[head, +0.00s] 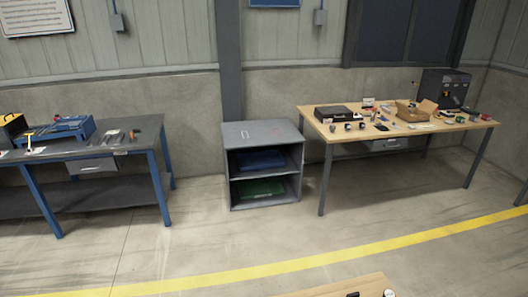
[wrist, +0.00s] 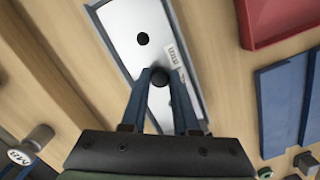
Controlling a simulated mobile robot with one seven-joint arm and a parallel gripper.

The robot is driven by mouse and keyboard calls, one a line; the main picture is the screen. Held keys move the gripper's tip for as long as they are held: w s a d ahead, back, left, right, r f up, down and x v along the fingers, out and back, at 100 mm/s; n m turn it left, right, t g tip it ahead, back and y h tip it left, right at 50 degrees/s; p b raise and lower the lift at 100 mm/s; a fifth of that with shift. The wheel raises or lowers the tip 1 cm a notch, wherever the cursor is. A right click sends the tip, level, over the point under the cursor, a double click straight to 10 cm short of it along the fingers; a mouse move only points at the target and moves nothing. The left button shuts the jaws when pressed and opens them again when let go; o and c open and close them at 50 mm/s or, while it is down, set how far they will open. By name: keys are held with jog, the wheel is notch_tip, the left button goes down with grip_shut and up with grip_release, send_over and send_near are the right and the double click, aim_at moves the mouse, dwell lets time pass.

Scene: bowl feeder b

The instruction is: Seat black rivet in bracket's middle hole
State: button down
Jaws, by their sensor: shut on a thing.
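In the wrist view, my gripper (wrist: 160,76) has its two dark blue fingers shut on the black rivet (wrist: 160,79), of which a round dark end shows between the tips. The rivet is over the bracket (wrist: 123,17), a long silver plate lying at a slant. A dark round hole (wrist: 143,39) shows in the plate beyond the fingertips. The plate under the rivet is hidden, so I cannot tell whether the rivet is above a hole or in it. My gripper and the bracket are not visible in the head view.
A red tray (wrist: 270,38) is at upper right, blue panels (wrist: 281,110) at right, and a knobbed part marked M8 (wrist: 30,147) at lower left. Bare wood (wrist: 55,60) lies left.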

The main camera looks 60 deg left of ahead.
jog(key=c, duration=0.6)
grip_release()
notch_tip(320, 180, up, 13)
jog(key=s+a+b, duration=0.1)
jog(key=shift+b, duration=0.3)
jog(key=shift+a+f, duration=0.1)
